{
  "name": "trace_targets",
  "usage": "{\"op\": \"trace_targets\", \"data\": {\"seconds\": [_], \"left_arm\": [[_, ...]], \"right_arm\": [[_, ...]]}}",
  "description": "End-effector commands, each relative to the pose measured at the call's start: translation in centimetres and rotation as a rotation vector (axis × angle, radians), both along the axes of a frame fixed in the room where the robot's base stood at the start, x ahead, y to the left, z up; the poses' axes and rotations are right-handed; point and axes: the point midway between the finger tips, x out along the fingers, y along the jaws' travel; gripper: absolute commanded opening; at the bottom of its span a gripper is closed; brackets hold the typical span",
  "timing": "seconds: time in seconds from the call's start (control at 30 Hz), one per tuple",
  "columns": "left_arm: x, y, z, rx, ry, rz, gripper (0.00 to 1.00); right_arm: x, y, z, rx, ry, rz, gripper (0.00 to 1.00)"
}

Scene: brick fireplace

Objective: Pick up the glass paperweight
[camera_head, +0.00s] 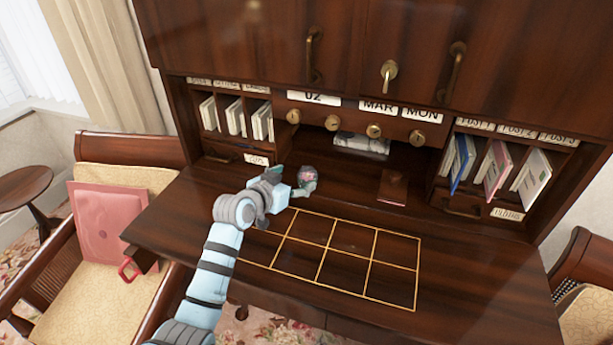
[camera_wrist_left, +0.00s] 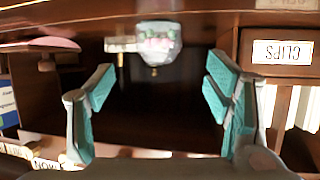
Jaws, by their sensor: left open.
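The glass paperweight (camera_head: 308,174) is a small, clear, rounded piece with pink and green inside. It rests on the dark wooden desk top, in front of the central recess. My left gripper (camera_head: 290,188) is open right beside it, and its fingers partly overlap the paperweight in the head view. In the left wrist view, which is upside down, the paperweight (camera_wrist_left: 158,45) shows at the top middle. There it lies beyond the spread teal-padded fingers of my gripper (camera_wrist_left: 158,92), with nothing between them. Contact cannot be told. My right gripper is not in view.
A gold-lined grid (camera_head: 332,250) marks the front of the desk top. A small reddish-brown booklet (camera_head: 393,187) lies to the right. Letter racks with envelopes (camera_head: 503,168) stand at both sides. Brass-knobbed drawers (camera_head: 374,131) hang above the recess. The desk's right front is clear.

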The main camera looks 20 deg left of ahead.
Motion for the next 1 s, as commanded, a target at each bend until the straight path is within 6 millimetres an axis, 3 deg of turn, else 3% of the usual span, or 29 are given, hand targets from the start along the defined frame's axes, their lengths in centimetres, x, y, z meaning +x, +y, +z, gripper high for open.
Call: {"op": "trace_targets", "data": {"seconds": [0.4,0.63,1.0], "left_arm": [[5.6,-1.5,-2.5,0.000,0.001,0.005,0.72],[5.8,-1.5,-2.5,0.001,0.001,0.005,0.72],[5.8,-1.5,-2.5,0.001,0.002,0.005,0.13]], "right_arm": [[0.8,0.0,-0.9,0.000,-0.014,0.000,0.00],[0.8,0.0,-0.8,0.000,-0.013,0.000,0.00],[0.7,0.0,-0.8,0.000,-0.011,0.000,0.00]]}}
